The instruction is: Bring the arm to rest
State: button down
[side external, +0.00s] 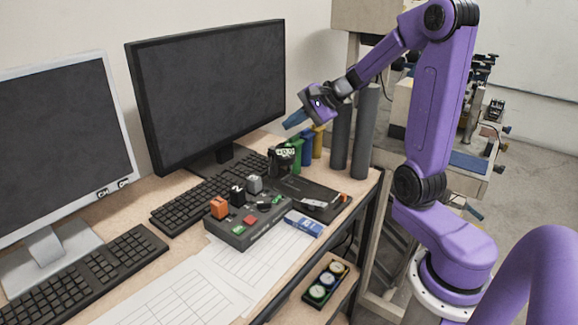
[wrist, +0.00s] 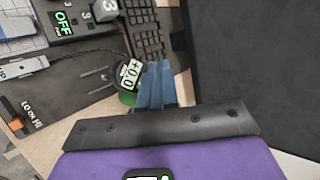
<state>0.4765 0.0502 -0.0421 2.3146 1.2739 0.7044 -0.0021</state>
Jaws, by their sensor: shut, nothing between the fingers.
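My purple arm reaches in from the right in the side external view. My gripper (side external: 296,119) has blue fingers and hangs in the air in front of the right edge of the large black monitor, above the desk. In the wrist view its blue fingers (wrist: 156,72) lie side by side, shut, with nothing between them. The fingers point over the desk toward a black keyboard (wrist: 147,32), and I see no contact with anything.
A control box (side external: 247,218) with coloured blocks stands mid-desk. A black panel (side external: 312,196) with a round display reading +0.0 (wrist: 131,74) lies to its right. Large black monitor (side external: 215,88), silver monitor (side external: 62,135) and dark cylinders (side external: 364,130) stand near. Paper sheets (side external: 215,275) cover the front.

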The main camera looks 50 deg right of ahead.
jog(key=s+a+f+n+g+y, duration=0.1)
jog(key=s+a+f+n+g, duration=0.1)
jog(key=s+a+n+g, duration=0.35)
jog(key=s+a+f+n+g+y, duration=0.1)
jog(key=s+a+n+g, duration=0.1)
jog(key=s+a+n, duration=0.7)
jog(key=s+a+f+n+g+h, duration=0.1)
jog(key=s+n+h, duration=0.4)
jog(key=s+n, duration=1)
jog(key=shift+s+a+f+g+h, duration=0.25)
jog(key=shift+a+f+g+h, duration=0.1)
jog(key=shift+a+f, duration=0.65)
jog(key=shift+d, duration=0.1)
